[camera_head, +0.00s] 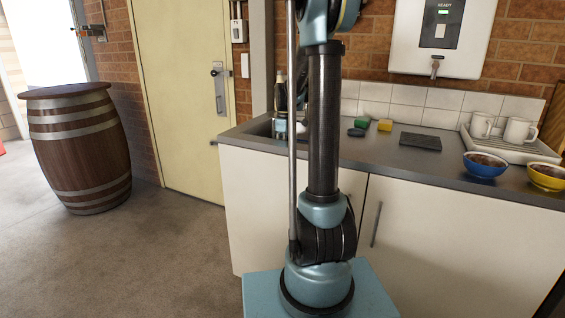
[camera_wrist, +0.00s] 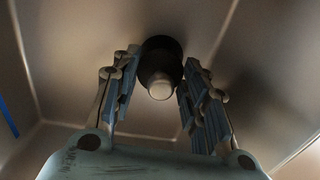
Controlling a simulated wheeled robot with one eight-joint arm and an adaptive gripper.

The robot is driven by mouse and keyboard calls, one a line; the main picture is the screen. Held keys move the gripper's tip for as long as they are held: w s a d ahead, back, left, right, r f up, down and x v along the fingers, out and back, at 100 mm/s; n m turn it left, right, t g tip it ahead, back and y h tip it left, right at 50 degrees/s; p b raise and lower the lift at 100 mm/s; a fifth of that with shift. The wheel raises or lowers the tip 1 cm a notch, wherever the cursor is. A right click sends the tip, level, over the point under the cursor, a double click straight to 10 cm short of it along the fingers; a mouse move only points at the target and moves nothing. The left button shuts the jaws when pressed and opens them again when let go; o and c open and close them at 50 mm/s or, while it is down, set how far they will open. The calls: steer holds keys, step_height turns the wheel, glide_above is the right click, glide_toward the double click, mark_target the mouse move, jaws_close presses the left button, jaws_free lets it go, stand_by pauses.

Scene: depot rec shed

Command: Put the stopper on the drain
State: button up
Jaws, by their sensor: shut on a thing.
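In the wrist view my gripper (camera_wrist: 157,88) reaches down inside a metal sink basin (camera_wrist: 75,60). Its two blue-padded fingers are closed on the stopper (camera_wrist: 160,52), a dark round piece with a pale rounded knob towards the camera. The stopper is close to the basin floor; I cannot tell whether it touches it. No drain opening shows; it may be hidden beneath the stopper. In the head view the sink (camera_head: 262,128) is at the left end of the counter, mostly hidden by my arm, and my gripper cannot be made out there.
The counter (camera_head: 380,155) holds a green and a yellow sponge (camera_head: 385,125), a dark flat slab (camera_head: 420,141), a rack with white mugs (camera_head: 518,131), a blue bowl (camera_head: 485,167) and a yellow bowl (camera_head: 546,178). A barrel (camera_head: 80,150) stands left on open floor. Basin walls surround my gripper.

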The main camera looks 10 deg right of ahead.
steer(key=shift+f, duration=1.7)
steer(key=o, duration=1.1)
steer(key=shift+c, duration=0.2)
step_height(320, 180, up, 12)
steer(key=shift+w+d+r, duration=0.1)
steer(key=shift+w, duration=0.05)
